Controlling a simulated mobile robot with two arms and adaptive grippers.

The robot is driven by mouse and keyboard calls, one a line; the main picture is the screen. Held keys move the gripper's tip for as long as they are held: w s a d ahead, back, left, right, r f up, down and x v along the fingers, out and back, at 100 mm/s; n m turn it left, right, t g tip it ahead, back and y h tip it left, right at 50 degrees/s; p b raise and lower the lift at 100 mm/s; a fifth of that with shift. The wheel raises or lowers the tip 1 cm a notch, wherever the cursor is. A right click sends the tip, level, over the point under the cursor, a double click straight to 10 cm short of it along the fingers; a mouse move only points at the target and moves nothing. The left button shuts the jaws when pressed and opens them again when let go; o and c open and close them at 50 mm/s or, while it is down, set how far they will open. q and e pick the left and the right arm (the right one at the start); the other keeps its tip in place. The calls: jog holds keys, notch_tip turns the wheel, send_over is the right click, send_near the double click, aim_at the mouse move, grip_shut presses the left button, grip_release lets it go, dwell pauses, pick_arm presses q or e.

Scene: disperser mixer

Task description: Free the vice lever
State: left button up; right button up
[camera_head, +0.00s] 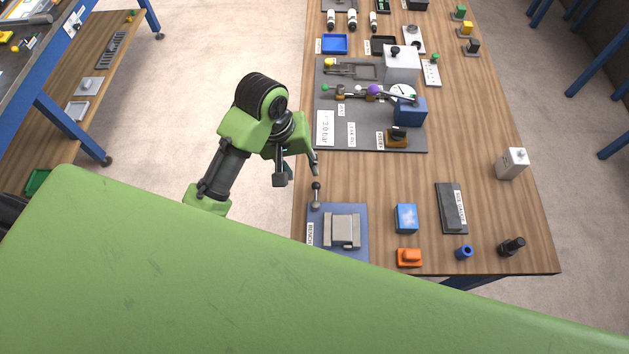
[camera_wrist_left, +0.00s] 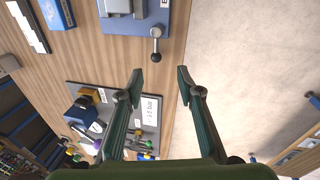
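The grey vice (camera_head: 342,231) sits on that base at the near left of the wooden table. In the left wrist view the lever (camera_wrist_left: 155,50) lies just beyond the fingertips. My left gripper (camera_head: 297,174) is beside the table edge, apart from the lever. The left wrist view shows its two fingers (camera_wrist_left: 160,77) spread with nothing between them. My right gripper is not in view.
A blue block (camera_head: 406,218), an orange piece (camera_head: 409,257) and a dark flat plate (camera_head: 451,208) lie right of the vice. A grey board (camera_head: 370,138) with fittings lies farther back. My green body part hides the near foreground. Bare floor lies left of the table.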

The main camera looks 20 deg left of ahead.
aim_at(315, 184)
pick_arm(q)
jog(key=shift+n, duration=0.4)
jog(key=x, duration=0.3)
jog(key=w+x, duration=0.1)
jog(key=x, duration=0.7)
jog(key=shift+w+d, duration=0.15)
jog(key=shift+w, duration=0.15)
jog(key=shift+w+d+f, duration=0.15)
jog(key=shift+f, duration=0.4)
grip_shut()
